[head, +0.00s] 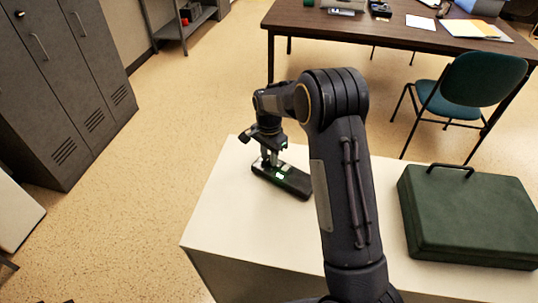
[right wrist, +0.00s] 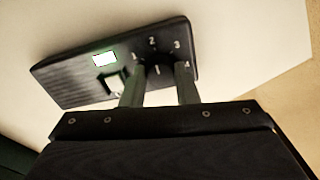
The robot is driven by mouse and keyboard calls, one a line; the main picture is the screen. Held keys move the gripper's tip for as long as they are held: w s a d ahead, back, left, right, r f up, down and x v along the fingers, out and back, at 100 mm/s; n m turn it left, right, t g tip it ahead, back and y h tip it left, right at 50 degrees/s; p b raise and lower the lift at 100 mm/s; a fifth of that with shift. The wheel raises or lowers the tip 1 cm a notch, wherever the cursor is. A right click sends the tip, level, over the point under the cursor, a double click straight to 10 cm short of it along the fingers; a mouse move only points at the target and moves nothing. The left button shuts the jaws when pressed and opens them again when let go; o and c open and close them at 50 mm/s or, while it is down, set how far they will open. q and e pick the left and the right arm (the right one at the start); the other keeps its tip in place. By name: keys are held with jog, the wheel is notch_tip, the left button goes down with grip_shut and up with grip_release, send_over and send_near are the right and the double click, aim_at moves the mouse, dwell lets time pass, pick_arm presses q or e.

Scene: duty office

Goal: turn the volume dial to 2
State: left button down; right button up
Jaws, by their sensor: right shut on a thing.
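A black radio-like device (head: 292,182) lies on the white table, with a small lit green display. The white numbers 1, 2, 3 and 4 sit around the dial. A pale mark shows on the dial, but I cannot tell surely which number it points to. My right gripper (head: 270,159) reaches down over the device; its two fingers (right wrist: 159,88) are shut on the dial, one on each side. My left gripper is not in view.
A green case (head: 470,215) with a handle stands on the right of the white table (head: 225,215). A brown desk (head: 390,35) and a teal chair (head: 470,90) are behind. Grey lockers (head: 65,90) stand at left. The table left of the device is clear.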

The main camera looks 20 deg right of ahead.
aim_at(269, 158)
jog(key=o, duration=1)
jog(key=shift+c, duration=0.2)
notch_tip(269, 158, up, 7)
jog(key=shift+r, duration=0.45)
